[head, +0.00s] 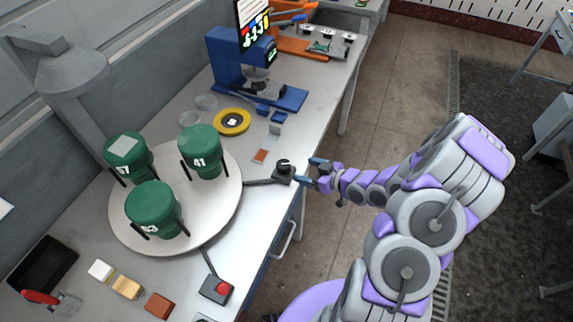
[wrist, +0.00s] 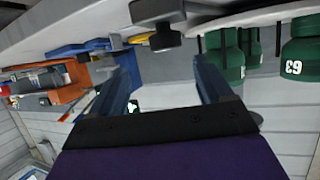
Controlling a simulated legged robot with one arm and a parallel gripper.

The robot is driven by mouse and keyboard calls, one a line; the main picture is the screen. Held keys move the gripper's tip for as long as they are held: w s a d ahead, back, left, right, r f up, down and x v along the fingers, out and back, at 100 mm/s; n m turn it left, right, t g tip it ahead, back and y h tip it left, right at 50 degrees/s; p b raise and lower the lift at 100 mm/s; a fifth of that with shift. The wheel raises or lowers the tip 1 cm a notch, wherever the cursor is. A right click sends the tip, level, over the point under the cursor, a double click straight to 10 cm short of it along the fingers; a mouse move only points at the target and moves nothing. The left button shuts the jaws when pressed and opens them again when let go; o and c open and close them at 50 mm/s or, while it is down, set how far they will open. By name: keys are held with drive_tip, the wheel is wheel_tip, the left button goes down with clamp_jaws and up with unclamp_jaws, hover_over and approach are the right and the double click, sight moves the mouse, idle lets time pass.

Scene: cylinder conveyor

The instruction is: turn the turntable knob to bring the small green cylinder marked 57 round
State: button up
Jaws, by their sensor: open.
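The white turntable (head: 225,205) carries three green cylinders in dark prongs. The cylinder marked 57 (head: 128,158) stands at its back left, with a pale square on top. The cylinder marked 41 (head: 203,153) is at the back right, and one that reads 63 (head: 153,211) is at the front. The dark knob (head: 283,168) stands on the bench edge right of the turntable. My gripper (head: 311,172) is open and empty just right of the knob, pointing at it. In the wrist view, the knob (wrist: 161,26) lies beyond the open fingers (wrist: 165,62), apart from them.
A box with a red button (head: 217,288) sits at the front bench edge. Small blocks (head: 127,287) lie near it. A yellow ring (head: 232,121) and a blue machine (head: 255,75) stand behind the turntable. The floor (head: 375,100) right of the bench is open.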

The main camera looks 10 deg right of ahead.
sight(286, 166)
drive_tip(key=x, duration=0.5)
drive_tip(key=a+b+x, duration=0.1)
drive_tip(key=x, duration=0.2)
drive_tip(key=shift+s+r, duration=0.2)
drive_tip(key=shift+s, duration=0.25)
drive_tip(key=shift+w+a+f, duration=0.15)
drive_tip(key=shift+w+f, duration=0.35)
drive_tip(key=shift+w, duration=0.4)
drive_tip(key=shift+w+a, duration=0.1)
drive_tip(key=shift+a, duration=0.45)
drive_tip(key=shift+d, duration=0.25)
drive_tip(key=c, duration=1)
drive_tip(key=shift+o, duration=0.2)
